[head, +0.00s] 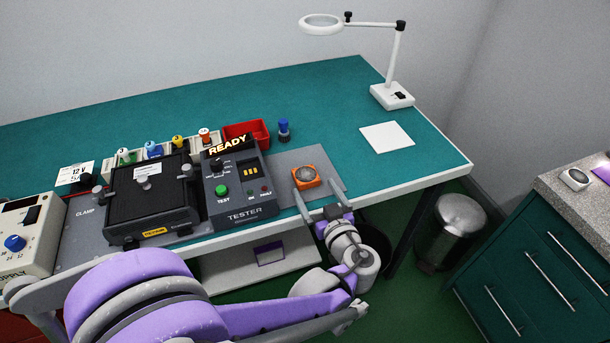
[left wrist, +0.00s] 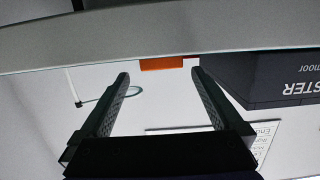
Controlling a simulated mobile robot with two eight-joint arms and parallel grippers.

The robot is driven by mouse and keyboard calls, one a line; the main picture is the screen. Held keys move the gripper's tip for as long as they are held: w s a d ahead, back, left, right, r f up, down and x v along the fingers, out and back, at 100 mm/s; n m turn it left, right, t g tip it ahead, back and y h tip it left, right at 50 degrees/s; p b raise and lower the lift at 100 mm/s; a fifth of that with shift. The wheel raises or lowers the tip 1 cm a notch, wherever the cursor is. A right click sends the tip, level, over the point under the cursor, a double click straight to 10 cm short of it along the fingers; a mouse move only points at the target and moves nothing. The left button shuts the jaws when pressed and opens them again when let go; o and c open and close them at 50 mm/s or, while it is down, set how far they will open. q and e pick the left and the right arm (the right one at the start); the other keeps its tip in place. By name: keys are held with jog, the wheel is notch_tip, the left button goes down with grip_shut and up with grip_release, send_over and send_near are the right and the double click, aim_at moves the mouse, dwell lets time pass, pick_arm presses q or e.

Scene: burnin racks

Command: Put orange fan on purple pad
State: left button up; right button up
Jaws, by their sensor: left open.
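The orange fan (head: 306,177) is a square orange frame with a round grey centre, lying on a grey mat on the bench to the right of the tester. My left gripper (head: 321,195) is open and empty at the bench's front edge, its fingertips pointing at the fan from the near side. In the left wrist view, the fan's orange side (left wrist: 163,63) shows just beyond and between the open fingers (left wrist: 160,78). A purple patch (head: 603,172) shows at the right picture edge on the speckled counter, cut off. Another purple rectangle (head: 270,253) shows on the low white shelf.
The tester (head: 238,188) with its READY sign stands close left of the fan; it also shows in the left wrist view (left wrist: 270,80). A red bin (head: 246,133), blue-capped item (head: 284,130), white sheet (head: 387,137) and magnifier lamp (head: 392,95) stand behind. A trash can (head: 452,230) stands on the floor.

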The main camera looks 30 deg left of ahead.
aim_at(306, 174)
pick_arm(q)
jog(key=x, duration=0.7)
jog(key=shift+a+f, duration=0.1)
jog(key=shift+a, duration=0.05)
jog(key=c, duration=1.3)
notch_tip(306, 174, up, 9)
jog(key=shift+r+p, duration=0.15)
jog(key=shift+p, duration=0.85)
jog(key=shift+r, duration=0.4)
